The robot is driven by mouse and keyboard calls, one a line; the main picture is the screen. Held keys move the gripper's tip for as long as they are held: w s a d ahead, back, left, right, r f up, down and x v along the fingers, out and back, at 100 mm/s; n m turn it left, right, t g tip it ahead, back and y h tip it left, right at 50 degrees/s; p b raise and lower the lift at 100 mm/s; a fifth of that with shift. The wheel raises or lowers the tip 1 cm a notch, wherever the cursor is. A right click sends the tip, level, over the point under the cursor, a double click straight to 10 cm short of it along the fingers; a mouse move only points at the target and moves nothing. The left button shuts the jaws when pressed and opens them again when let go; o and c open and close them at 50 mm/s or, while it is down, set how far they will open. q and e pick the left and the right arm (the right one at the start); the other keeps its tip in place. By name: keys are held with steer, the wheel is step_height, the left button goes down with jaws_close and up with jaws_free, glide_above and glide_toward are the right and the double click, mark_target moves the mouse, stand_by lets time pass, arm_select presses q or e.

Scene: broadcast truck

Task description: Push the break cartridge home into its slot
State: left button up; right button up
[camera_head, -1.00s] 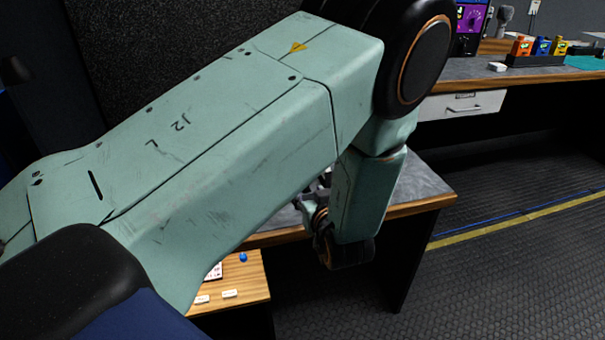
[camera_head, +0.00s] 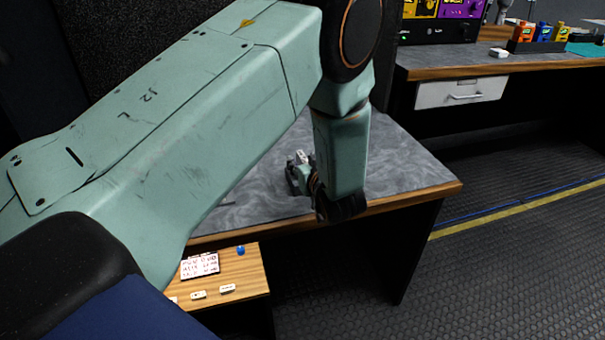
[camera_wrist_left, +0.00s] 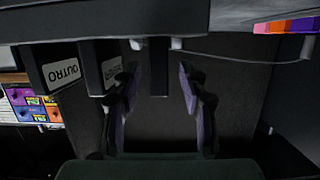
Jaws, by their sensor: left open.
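My left arm crosses the head view, with its left gripper (camera_head: 300,172) above the grey worktop, partly hidden behind the wrist. In the left wrist view the left gripper (camera_wrist_left: 158,95) has its two fingers apart. Dark cartridges hang from a dark unit (camera_wrist_left: 95,25) at the top of that view. One cartridge (camera_wrist_left: 60,70) reads OUTRO; the cartridge next to it (camera_wrist_left: 112,70) has a pale label I cannot read. A plain dark block (camera_wrist_left: 158,68) shows between the fingers, apart from both. I cannot tell which piece is the break cartridge.
The grey worktop (camera_head: 400,160) has a wooden edge. A lower wooden shelf (camera_head: 250,283) holds a printed card (camera_head: 200,265), a blue knob (camera_head: 240,250) and small white pieces. Another bench (camera_head: 440,65) holds a drawer, a rack unit and coloured cartridges (camera_head: 543,35). The floor at right is clear.

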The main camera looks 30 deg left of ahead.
arm_select(q)
steer(key=shift+w+a+f, duration=0.2)
steer(key=shift+w+a, duration=0.15)
steer(key=shift+a, duration=0.2)
steer(key=shift+d, duration=0.1)
jaws_close()
